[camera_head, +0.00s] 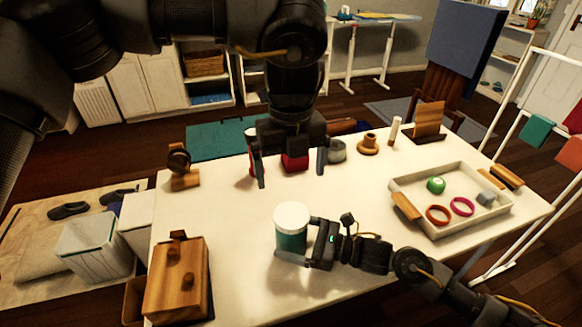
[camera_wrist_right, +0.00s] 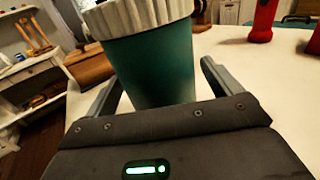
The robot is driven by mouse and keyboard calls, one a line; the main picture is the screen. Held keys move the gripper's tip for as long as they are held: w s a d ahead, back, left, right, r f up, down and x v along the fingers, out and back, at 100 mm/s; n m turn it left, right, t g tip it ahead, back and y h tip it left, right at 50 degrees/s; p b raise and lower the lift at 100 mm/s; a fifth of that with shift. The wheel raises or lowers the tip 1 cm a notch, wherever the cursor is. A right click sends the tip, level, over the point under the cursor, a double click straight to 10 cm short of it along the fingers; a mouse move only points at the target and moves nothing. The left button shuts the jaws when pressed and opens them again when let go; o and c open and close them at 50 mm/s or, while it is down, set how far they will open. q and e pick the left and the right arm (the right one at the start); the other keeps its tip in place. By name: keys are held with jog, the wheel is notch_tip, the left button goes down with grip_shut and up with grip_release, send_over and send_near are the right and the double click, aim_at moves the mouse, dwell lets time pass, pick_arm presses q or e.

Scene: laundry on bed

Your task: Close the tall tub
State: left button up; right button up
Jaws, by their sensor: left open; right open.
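The tall tub is a teal cylinder (camera_head: 292,242) standing on the white table, with a ridged white lid (camera_head: 291,216) on top. Whether the lid is fully tightened I cannot tell. In the right wrist view the teal body (camera_wrist_right: 155,70) stands between the fingers, under the lid's ribbed rim (camera_wrist_right: 135,18). My right gripper (camera_head: 294,241) is open around the tub's body, coming from the right; contact is unclear. My left gripper (camera_head: 291,178) is open and empty, fingers pointing down, behind and above the tub.
A red object (camera_head: 295,162) stands behind the left fingers. A wooden box (camera_head: 178,283) is at the front left. A shallow tray (camera_head: 452,228) with rings and a green ball is at the right. Wooden pieces and a grey tin (camera_head: 337,152) line the back.

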jog(key=b+v, duration=0.1)
jog(key=v, duration=0.8)
jog(key=shift+s+d+b, duration=0.15)
jog(key=shift+d+b, duration=0.2)
jog(key=shift+b, duration=0.05)
